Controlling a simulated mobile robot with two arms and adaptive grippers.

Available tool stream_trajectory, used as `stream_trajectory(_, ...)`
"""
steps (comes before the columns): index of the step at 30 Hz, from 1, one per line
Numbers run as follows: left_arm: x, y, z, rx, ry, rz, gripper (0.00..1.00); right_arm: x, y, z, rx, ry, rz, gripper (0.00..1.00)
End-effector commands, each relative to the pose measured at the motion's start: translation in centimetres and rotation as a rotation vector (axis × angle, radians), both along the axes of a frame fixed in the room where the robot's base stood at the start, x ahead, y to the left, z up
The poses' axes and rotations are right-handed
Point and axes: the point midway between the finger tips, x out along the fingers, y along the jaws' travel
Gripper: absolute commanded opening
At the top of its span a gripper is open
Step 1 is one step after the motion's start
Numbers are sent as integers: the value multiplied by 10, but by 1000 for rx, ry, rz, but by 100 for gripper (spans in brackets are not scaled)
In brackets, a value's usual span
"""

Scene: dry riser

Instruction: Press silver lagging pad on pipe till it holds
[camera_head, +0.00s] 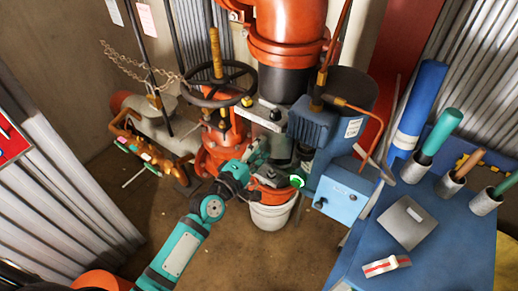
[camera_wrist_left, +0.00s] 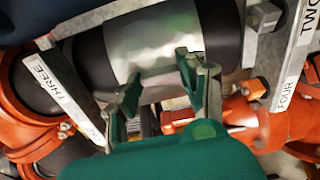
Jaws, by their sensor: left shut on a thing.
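The silver lagging pad (camera_wrist_left: 155,40) lies against a black pipe (camera_wrist_left: 222,28) in the left wrist view, with black showing on both sides of it. My left gripper (camera_wrist_left: 160,82) has its green fingers at the pad's near edge, shut on the pad. In the head view my left gripper (camera_head: 257,158) reaches in among the pipework below the large orange pipe. The pad is hard to make out there. The pad's far side is hidden, and I cannot tell whether it sticks to the pipe. My right gripper is in neither view.
Metal brackets labelled THREE (camera_wrist_left: 62,95) and FOUR (camera_wrist_left: 290,80) flank the pipe. A blue motor (camera_head: 313,125) and blue box (camera_head: 342,192) stand close on the right. A black handwheel (camera_head: 217,85) is behind left, a white bucket (camera_head: 272,215) below. A blue bench (camera_head: 440,262) is at right.

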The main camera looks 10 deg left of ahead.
Motion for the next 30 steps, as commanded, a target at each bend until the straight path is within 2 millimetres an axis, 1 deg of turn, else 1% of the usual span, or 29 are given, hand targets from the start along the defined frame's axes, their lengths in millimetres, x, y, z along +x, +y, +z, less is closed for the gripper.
stream_trajectory(6,1,0,1,-1,-3,1,13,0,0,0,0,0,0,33)
stream_trajectory(7,1,0,1,-1,-3,1,43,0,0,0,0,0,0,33)
stream_trajectory(13,0,0,1,-1,-2,1,68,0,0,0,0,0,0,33)
stream_trajectory(20,0,0,0,0,0,0,68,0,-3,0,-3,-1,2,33)
stream_trajectory(23,-3,1,0,0,0,1,68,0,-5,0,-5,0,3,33)
stream_trajectory(26,-14,5,-1,1,1,1,68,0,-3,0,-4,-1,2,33)
stream_trajectory(30,-40,15,-1,4,2,0,68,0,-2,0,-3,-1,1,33)
